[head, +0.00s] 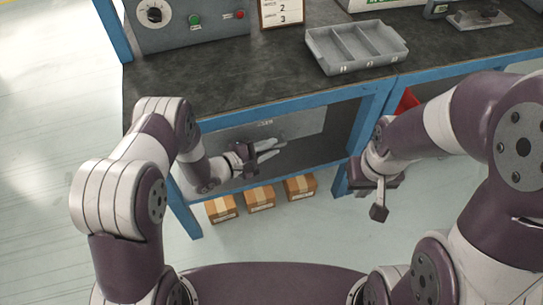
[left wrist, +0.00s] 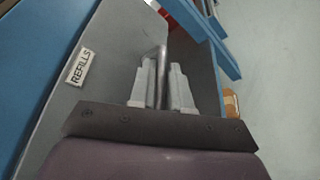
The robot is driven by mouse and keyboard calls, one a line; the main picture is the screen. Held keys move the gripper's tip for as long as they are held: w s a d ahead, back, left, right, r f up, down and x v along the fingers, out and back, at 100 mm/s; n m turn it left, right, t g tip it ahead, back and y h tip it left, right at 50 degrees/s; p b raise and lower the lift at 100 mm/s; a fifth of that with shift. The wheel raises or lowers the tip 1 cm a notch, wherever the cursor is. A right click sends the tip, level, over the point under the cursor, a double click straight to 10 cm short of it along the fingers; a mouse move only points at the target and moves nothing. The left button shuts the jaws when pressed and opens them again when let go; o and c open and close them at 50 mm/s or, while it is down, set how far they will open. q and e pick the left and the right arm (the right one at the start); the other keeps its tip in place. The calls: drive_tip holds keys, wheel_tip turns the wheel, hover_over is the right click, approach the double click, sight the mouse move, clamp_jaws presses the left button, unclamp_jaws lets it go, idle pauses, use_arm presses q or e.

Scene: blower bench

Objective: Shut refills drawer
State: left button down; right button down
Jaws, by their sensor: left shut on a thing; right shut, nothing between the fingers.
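The refills drawer (head: 308,125) has a grey front below the bench's blue front beam in the head view. In the left wrist view its front (left wrist: 100,80) bears a white REFILLS label (left wrist: 80,67). My left gripper (head: 279,147) is at the drawer front. In the left wrist view its fingers (left wrist: 164,82) are shut on the drawer's metal bar handle (left wrist: 162,58). The front lies close to the blue beam; I cannot tell whether a gap is left. My right gripper (head: 379,212) is shut and empty, to the right of the drawer and apart from it.
Several cardboard boxes (head: 260,198) stand on the floor beneath the drawer. On the dark bench top (head: 220,75) are a grey compartment tray (head: 357,45) and a control panel (head: 190,20). A blue bench leg (head: 341,178) stands between the drawer and my right gripper.

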use_arm(q)
drive_tip(key=shift+w+r, duration=0.1)
drive_tip(key=shift+w, duration=0.05)
drive_tip(key=c, duration=1.4)
unclamp_jaws()
drive_tip(key=shift+a, duration=0.1)
drive_tip(key=shift+c, duration=0.2)
drive_tip(key=shift+w, duration=0.1)
drive_tip(key=shift+a, duration=0.2)
drive_tip(key=p+v, duration=0.3)
drive_tip(key=v, duration=0.9)
drive_tip(key=shift+s, duration=0.25)
drive_tip(key=shift+a, duration=0.1)
